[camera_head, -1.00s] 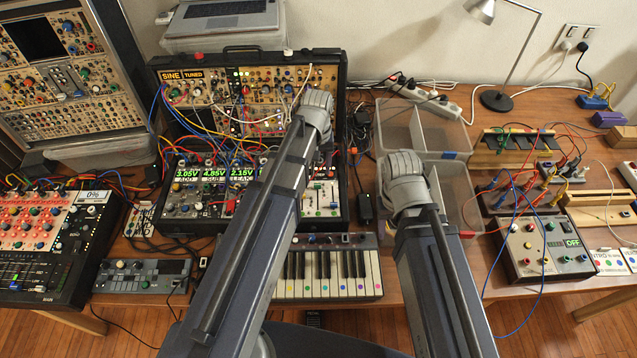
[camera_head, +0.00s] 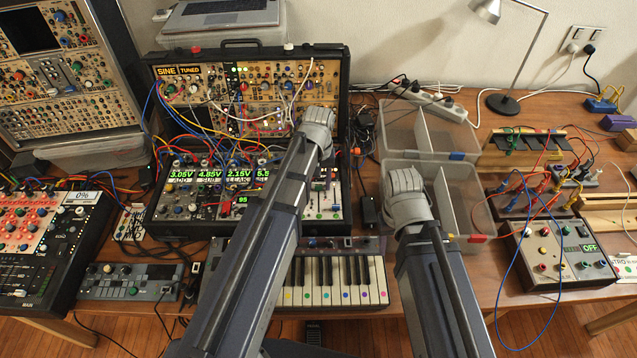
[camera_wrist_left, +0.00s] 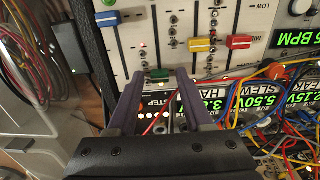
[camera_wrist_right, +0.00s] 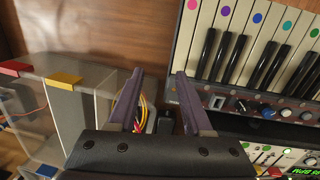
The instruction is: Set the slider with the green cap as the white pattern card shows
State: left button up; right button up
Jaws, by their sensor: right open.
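In the left wrist view the green cap (camera_wrist_left: 158,75) sits low on a pale slider panel (camera_wrist_left: 150,40). My left gripper (camera_wrist_left: 161,76) is open around it, one finger on each side, with gaps showing. My right gripper (camera_wrist_right: 159,72) is open and empty, near the keyboard and clear bins. I cannot make out the white pattern card's markings for this slider.
Patch cables (camera_wrist_left: 275,95) crowd the right of the left gripper. A keyboard (camera_head: 335,275) stands in front of the case. Clear bins (camera_head: 455,200) are by my right gripper; a wired control box (camera_head: 560,255) and partly cut-off white cards (camera_head: 626,270) are further right.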

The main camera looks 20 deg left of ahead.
pick_arm(q)
grip_shut()
jog(key=shift+s, duration=0.1)
dwell(1.1)
